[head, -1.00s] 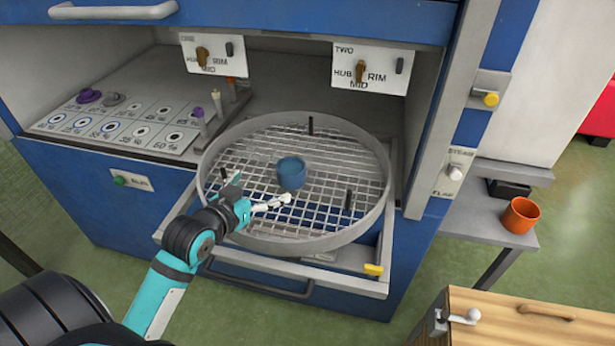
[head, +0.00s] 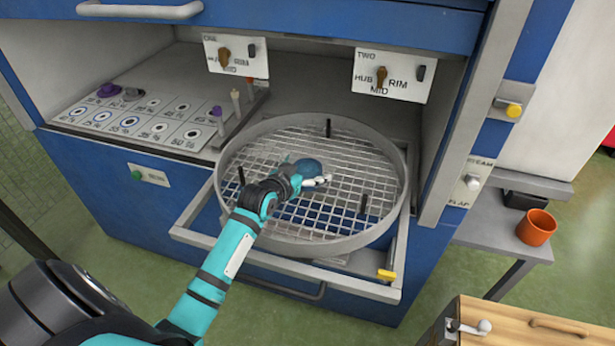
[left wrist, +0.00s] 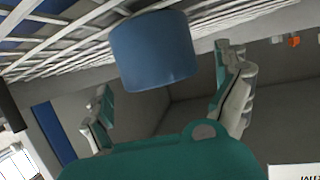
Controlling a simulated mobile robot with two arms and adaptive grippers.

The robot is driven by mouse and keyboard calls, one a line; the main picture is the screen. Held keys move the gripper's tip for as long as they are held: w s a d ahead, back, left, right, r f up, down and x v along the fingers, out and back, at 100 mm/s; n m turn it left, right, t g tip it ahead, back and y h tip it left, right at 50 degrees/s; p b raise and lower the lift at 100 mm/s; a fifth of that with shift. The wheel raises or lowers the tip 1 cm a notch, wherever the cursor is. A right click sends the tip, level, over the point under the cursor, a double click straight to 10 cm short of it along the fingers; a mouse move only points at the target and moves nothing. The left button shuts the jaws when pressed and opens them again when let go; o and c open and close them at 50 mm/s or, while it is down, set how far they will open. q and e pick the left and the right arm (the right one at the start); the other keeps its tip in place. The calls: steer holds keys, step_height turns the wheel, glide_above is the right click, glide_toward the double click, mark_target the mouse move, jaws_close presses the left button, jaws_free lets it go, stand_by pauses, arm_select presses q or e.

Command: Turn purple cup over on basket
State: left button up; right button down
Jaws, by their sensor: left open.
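The cup in the round wire basket (head: 398,200) looks blue; I see no purple cup. This blue cup (head: 308,167) stands on the mesh near the middle, partly hidden by my left gripper (head: 304,180). I cannot tell whether its mouth is up or down. The left gripper is open at the cup's near side. In the left wrist view, the blue cup (left wrist: 155,55) shows ahead between the spread fingers of the left gripper (left wrist: 165,75), with gaps on both sides. My right gripper is not in view.
The basket sits on a pulled-out frame (head: 335,272) with a yellow tab. Black posts (head: 363,203) stand up from the mesh. Panels marked ONE and TWO (head: 395,75) hang above the back. An orange cup (head: 536,227) stands on a side table at right.

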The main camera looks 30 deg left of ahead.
arm_select(q)
steer(key=shift+w+f, duration=0.25)
steer(key=shift+w, duration=0.4)
steer(key=shift+s, duration=0.1)
steer(key=shift+c, duration=0.7)
steer(key=c, duration=1.1)
steer(key=shift+r, duration=0.1)
steer(key=shift+c, duration=0.9)
steer(key=shift+r, duration=0.15)
